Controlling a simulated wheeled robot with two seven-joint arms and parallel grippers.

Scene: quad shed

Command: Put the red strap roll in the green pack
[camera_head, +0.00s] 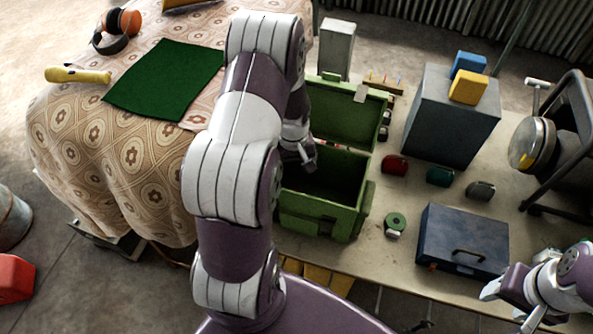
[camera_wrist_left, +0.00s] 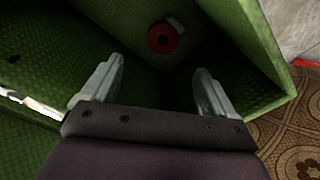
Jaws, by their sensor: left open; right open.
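The green pack (camera_head: 318,222) stands open on the board, its lid tipped back. In the left wrist view its green walls (camera_wrist_left: 250,50) surround a dark interior. The red strap roll (camera_wrist_left: 162,38), a red disc with a dark centre, is inside the pack in that view. My left gripper (camera_head: 305,160) is at the pack's opening. Its two fingers (camera_wrist_left: 157,88) are spread and empty, with the roll beyond them and apart from them. The arm hides part of the pack in the head view. My right gripper (camera_head: 510,300) is empty at the lower right, away from the pack.
A green roll (camera_head: 395,224), a dark red item (camera_head: 394,165), a teal item (camera_head: 439,176) and a blue case (camera_head: 463,240) are right of the pack. A grey box (camera_head: 452,120) carries blue and yellow blocks. A cloth-covered bed (camera_head: 110,180) is at left.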

